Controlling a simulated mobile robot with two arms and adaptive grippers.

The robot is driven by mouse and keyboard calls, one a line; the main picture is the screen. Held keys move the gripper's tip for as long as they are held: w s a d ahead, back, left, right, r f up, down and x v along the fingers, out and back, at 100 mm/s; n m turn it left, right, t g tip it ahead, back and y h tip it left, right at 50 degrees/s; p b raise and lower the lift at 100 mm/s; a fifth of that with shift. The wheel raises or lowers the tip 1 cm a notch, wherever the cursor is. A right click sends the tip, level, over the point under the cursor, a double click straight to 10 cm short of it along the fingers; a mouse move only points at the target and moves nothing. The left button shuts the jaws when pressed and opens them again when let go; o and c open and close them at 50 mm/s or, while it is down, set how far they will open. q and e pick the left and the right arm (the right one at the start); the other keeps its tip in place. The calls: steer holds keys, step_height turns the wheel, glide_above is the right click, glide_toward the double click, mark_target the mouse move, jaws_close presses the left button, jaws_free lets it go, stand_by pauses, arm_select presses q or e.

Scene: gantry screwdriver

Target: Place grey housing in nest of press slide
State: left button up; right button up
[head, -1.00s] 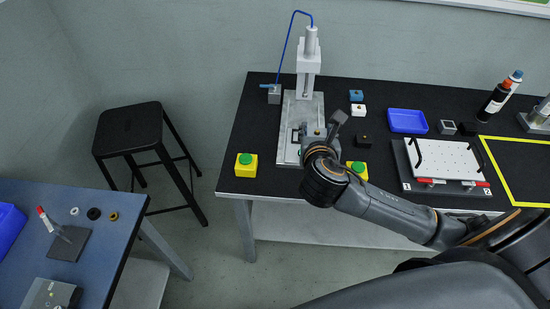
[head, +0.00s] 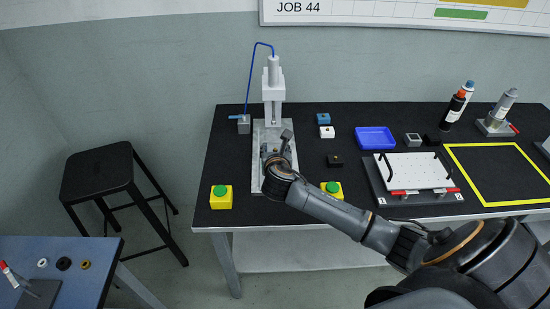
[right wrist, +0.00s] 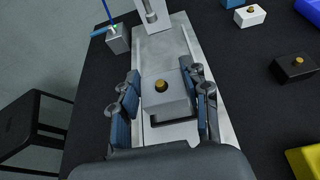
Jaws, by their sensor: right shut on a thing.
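The grey housing (right wrist: 166,106), a block with a brass knob on top, sits between the blue finger pads of my right gripper (right wrist: 165,107) in the right wrist view. The gripper is shut on it. The housing is over the metal base plate of the press (right wrist: 148,52); its underside is hidden, so I cannot tell whether it touches the nest. In the head view my right gripper (head: 275,155) is over the plate in front of the press column (head: 273,85), and hides the nest and most of the housing. My left gripper is not in view.
Yellow boxes with green buttons stand left (head: 221,199) and right (head: 332,191) of the plate. Blue (head: 323,118), white (head: 326,132) and black (head: 335,160) blocks lie to the right, near a blue tray (head: 375,138) and a white fixture plate (head: 415,170).

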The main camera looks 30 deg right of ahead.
steer(key=shift+w+d+f, duration=0.1)
steer(key=shift+w+f, duration=0.05)
steer(key=shift+f, duration=0.8)
steer(key=shift+w+f, duration=0.1)
steer(key=shift+f, duration=0.8)
steer(key=shift+f, duration=0.1)
steer(key=o, duration=1.2)
steer(key=shift+c, duration=0.2)
steer(key=shift+s+r, duration=0.15)
steer(key=shift+r, duration=0.05)
steer(key=v, duration=1.1)
steer(key=shift+s+a+p, duration=0.2)
steer(key=shift+s+p, duration=0.1)
steer(key=shift+p, duration=0.05)
